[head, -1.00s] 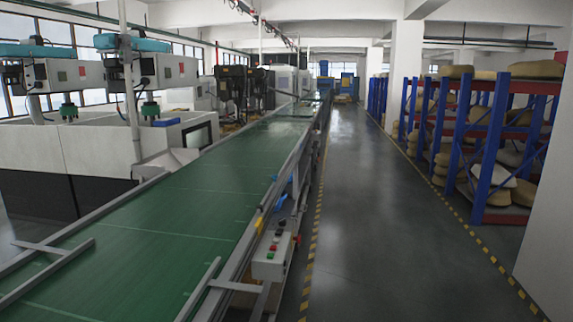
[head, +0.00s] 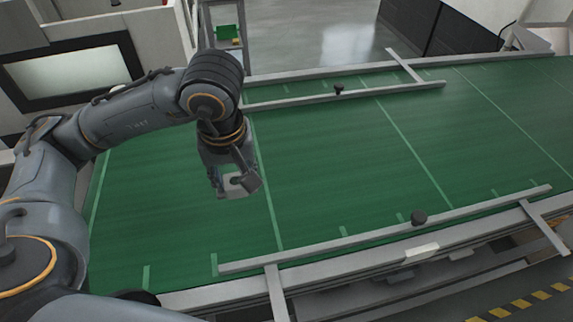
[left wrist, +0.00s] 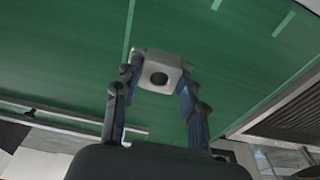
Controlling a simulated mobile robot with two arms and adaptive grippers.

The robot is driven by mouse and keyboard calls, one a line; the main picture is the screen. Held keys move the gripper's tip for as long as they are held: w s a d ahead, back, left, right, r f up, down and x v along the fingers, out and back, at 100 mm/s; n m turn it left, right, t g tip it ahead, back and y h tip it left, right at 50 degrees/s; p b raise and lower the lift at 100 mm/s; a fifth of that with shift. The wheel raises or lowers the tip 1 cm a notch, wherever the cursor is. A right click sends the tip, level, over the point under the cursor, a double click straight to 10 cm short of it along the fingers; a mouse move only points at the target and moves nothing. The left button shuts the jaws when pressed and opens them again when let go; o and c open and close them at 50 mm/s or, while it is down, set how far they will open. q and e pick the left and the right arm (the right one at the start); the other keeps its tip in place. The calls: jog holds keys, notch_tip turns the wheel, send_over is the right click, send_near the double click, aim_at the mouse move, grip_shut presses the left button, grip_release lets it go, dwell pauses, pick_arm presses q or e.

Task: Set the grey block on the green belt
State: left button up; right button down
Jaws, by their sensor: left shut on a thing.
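The grey block (head: 238,188) is small and light grey, and it sits between the fingers of my left gripper (head: 234,182). In the left wrist view the block (left wrist: 158,59) shows a dark round hole, with a finger of my left gripper (left wrist: 158,82) on each side. The green belt (head: 330,170) lies under the gripper and block and fills the middle of the head view. I cannot tell whether the block touches the belt or hangs just above it. My right gripper is not in view.
Metal guide rails run along the belt's far side (head: 350,95) and near side (head: 390,232), each with a dark knob. Around the gripper the belt surface is clear. A machine with a pale window (head: 70,75) stands at the far left.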

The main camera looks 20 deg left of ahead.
pick_arm(q)
jog(key=w+f+p, duration=0.1)
jog(key=w+f, duration=0.1)
jog(key=w, duration=0.1)
jog(key=w+d+f+p, duration=0.1)
jog(key=w+f, duration=0.1)
jog(key=w, duration=0.1)
jog(key=w+f+p, duration=0.1)
jog(key=w+f, duration=0.2)
jog(key=shift+w+d, duration=0.2)
jog(key=shift+w, duration=0.1)
jog(key=shift+w+f, duration=0.4)
jog(key=shift+f, duration=0.15)
notch_tip(320, 180, down, 3)
jog(key=shift+w+d+r+p, duration=0.1)
jog(key=shift+w+p, duration=0.05)
jog(key=shift+p, duration=1.05)
jog(key=shift+f, duration=0.35)
